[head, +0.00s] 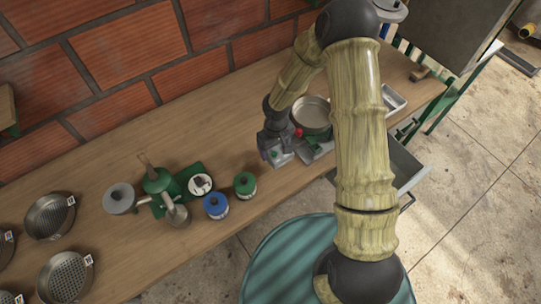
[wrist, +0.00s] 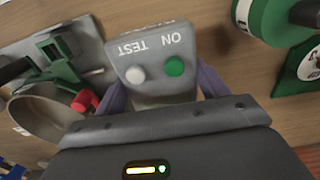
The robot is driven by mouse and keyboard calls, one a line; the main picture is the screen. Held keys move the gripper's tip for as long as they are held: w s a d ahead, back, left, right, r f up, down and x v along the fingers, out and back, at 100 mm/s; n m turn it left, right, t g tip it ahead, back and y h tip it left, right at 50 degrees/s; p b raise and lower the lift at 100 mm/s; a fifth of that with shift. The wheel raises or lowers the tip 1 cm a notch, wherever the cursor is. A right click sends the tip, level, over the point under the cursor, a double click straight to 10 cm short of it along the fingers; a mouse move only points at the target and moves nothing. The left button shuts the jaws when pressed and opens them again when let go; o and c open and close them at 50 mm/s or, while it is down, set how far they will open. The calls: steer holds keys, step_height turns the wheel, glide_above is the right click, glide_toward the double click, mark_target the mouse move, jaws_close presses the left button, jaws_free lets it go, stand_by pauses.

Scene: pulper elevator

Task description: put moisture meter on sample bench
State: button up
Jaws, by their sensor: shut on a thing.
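The moisture meter (wrist: 152,68) is a grey box marked TEST and ON, with a white and a green button. In the wrist view it sits between the two purple fingers of my gripper (wrist: 163,88), which is shut on it. In the head view the meter (head: 279,157) and my gripper (head: 270,142) are over the middle of the wooden bench (head: 150,240), between the green-lidded canister and the steel pan. I cannot tell if the meter touches the bench top.
A balance with a steel pan (head: 312,112) and a red knob stands right beside the meter. A green-lidded canister (head: 245,185), a blue canister (head: 216,206) and a green device (head: 158,181) stand to the left. Several sieves (head: 50,215) lie farther left. A teal drum (head: 290,260) stands in front.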

mark_target(275, 148)
steer(key=shift+f, duration=0.55)
steer(key=shift+f, duration=1.85)
steer(key=shift+f, duration=0.2)
steer(key=o, duration=1.1)
steer(key=shift+o, duration=0.2)
steer(key=shift+r, duration=0.1)
steer(key=shift+r, duration=0.1)
step_height(275, 148, up, 12)
steer(key=shift+r+b, duration=0.1)
steer(key=shift+b, duration=0.25)
